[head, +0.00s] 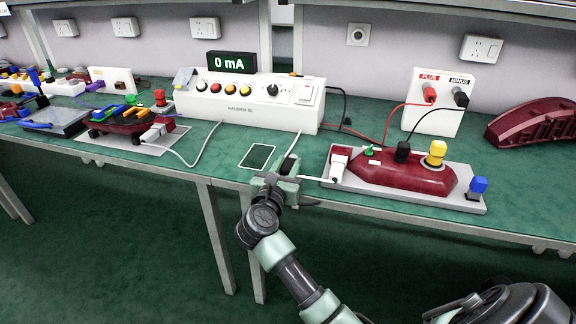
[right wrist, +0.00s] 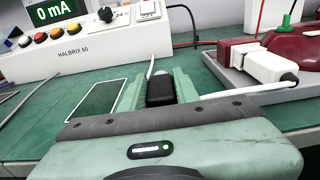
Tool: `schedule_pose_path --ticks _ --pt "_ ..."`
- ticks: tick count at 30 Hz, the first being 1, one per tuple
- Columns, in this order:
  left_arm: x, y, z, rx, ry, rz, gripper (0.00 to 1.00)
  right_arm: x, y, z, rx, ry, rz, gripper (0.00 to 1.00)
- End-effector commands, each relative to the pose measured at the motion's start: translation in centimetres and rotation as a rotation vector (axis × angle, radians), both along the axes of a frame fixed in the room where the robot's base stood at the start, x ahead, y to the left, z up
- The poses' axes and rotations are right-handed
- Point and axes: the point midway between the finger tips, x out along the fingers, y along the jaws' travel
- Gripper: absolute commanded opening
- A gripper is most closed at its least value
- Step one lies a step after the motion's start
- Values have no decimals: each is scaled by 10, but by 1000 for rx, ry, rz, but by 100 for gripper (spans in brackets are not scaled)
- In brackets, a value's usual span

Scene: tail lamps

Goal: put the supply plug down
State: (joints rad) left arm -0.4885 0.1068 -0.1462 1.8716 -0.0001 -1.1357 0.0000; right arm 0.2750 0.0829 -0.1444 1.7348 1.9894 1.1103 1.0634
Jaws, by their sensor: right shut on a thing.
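The supply plug (right wrist: 160,89) shows in the right wrist view as a black block between the two fingers, with a white cable rising behind it. My right gripper (head: 284,170) is shut on it at the bench's front edge, just right of a dark green rectangle with a white outline (head: 258,156). The gripper also shows in the right wrist view (right wrist: 159,82), with the rectangle (right wrist: 98,100) to its left. In the head view the gripper mostly hides the plug. Whether the plug touches the bench I cannot tell. My left gripper is not in view.
The white supply box (head: 250,100) stands behind, its display (head: 231,64) reading 0 mA. A dark red lamp (head: 405,172) on a grey plate, with a white connector (head: 338,165), is close on the right. Another lamp (head: 125,122) is at left. Bare bench lies around the rectangle.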

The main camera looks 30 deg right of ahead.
Motion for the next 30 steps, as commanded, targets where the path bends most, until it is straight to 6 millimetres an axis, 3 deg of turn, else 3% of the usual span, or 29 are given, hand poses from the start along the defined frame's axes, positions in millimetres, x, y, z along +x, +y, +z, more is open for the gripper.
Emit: schedule_pose_path --ticks 5,6,7,8,20,30 --pt "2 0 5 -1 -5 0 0 0 0 -2 0 -1 0 0" --pt "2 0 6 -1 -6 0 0 0 0 -2 0 0 0 42" --pt "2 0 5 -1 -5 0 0 0 0 -2 0 0 0 50" --pt "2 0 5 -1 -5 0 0 0 0 -2 0 0 0 52" --pt "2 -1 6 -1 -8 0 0 0 0 2 -1 -1 0 52" --pt "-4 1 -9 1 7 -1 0 -44 53 3 6 1 3 52"
